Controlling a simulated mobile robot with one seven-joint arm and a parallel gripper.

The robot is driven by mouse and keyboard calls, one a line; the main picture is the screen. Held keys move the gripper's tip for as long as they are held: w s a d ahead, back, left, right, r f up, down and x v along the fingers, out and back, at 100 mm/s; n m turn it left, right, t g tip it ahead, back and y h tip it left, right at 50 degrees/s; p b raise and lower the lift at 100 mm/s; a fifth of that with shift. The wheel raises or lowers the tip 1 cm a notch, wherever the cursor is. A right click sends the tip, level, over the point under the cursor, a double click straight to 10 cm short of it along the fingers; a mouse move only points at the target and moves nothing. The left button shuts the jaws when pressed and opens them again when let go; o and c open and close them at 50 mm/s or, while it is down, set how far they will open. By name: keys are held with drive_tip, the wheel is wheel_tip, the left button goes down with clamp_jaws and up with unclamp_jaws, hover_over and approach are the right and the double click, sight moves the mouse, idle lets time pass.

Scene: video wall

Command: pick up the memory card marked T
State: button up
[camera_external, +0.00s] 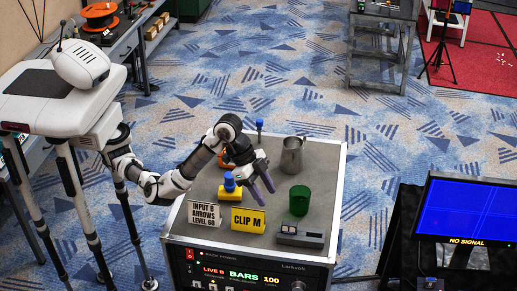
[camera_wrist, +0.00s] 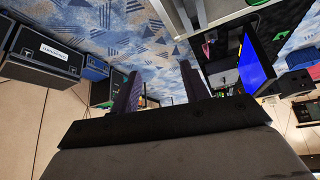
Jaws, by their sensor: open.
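I cannot make out a memory card marked T in either view. My gripper (camera_external: 262,190) is above the grey top of the rack case (camera_external: 270,150). Its two purple fingers are apart with nothing between them, pointing down and toward the front right. The fingers also show apart in the wrist view (camera_wrist: 160,68), which looks out over the floor and equipment, not the case top. A yellow sign reading CLIP M (camera_external: 248,220) stands in front of the gripper. A low grey device (camera_external: 300,236) lies at the front right; any markings on it are too small to read.
A green cylinder (camera_external: 299,200) and a metal pitcher (camera_external: 292,155) stand right of the gripper. A white sign (camera_external: 205,214) and a yellow block with a blue top (camera_external: 230,190) stand left. A slim blue-topped item (camera_external: 259,130) stands at the back. A monitor (camera_external: 464,210) is beyond the right edge.

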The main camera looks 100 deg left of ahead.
sight(289, 223)
drive_tip(key=w+a+f+n+p, duration=0.1)
drive_tip(key=f, duration=0.3)
drive_tip(key=w+a+f+n+g+y+p, duration=0.1)
drive_tip(key=w+f, duration=0.1)
drive_tip(key=f, duration=0.2)
drive_tip(key=w+a+f+n+y+p, duration=0.1)
drive_tip(key=a+f, duration=0.1)
drive_tip(key=f, duration=0.2)
drive_tip(key=shift+w+a+f+g, duration=0.1)
drive_tip(key=shift+w+f+g, duration=0.15)
drive_tip(key=shift+f+g, duration=0.05)
drive_tip(key=shift+w+a+p+x, duration=0.2)
drive_tip(key=shift+p+x, duration=0.55)
drive_tip(key=shift+x, duration=0.7)
drive_tip(key=shift+w+a+p+x, duration=0.15)
drive_tip(key=shift+p+x, duration=0.55)
drive_tip(key=shift+x, duration=0.75)
drive_tip(key=shift+r, duration=0.2)
clamp_jaws()
